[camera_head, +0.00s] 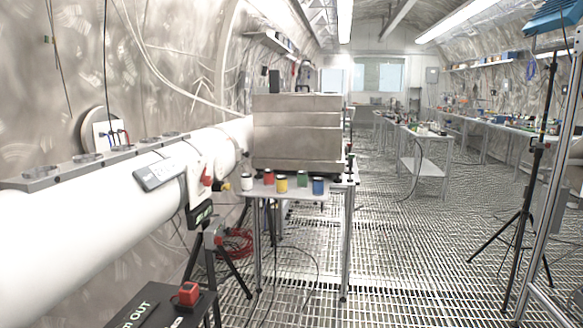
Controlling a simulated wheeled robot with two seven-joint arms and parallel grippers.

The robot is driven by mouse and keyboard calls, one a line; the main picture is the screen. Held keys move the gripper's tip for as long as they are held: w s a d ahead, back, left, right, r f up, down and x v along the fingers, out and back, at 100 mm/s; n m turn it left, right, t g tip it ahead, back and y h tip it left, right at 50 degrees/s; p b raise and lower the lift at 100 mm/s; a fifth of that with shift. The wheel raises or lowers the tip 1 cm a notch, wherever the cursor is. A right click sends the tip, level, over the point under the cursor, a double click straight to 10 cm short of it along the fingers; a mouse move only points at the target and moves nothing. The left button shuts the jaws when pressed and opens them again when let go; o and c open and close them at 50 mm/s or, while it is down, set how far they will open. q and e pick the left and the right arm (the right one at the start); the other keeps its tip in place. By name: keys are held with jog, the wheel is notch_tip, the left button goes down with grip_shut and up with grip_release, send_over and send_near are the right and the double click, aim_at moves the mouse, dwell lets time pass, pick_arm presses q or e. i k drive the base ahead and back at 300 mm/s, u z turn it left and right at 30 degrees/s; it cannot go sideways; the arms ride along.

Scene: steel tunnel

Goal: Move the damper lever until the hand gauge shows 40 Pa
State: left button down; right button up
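A thick white duct (90,228) runs along the left wall. Near its far part a small red knob-like piece (207,181) sits beside a white plate, with a small yellow piece (222,186) to its right. One of these may be the damper lever; I cannot tell which. A small dark device with a greenish display (201,214) is below the duct, on or near a dark stand. It may be the hand gauge, but its reading is too small to make out. Neither of my grippers is in view.
A grey labelled plate (160,174) lies on the duct. A dark box marked "OUT" (140,308) with a red block (188,293) is at the bottom left. A table with coloured cans (282,184) and a metal box (298,140) stands centrally. Grated floor (400,245) is open to the right.

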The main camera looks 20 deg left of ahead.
aim_at(206, 180)
jog(key=u, duration=0.3)
jog(key=i, duration=2.05)
jog(key=u, duration=1)
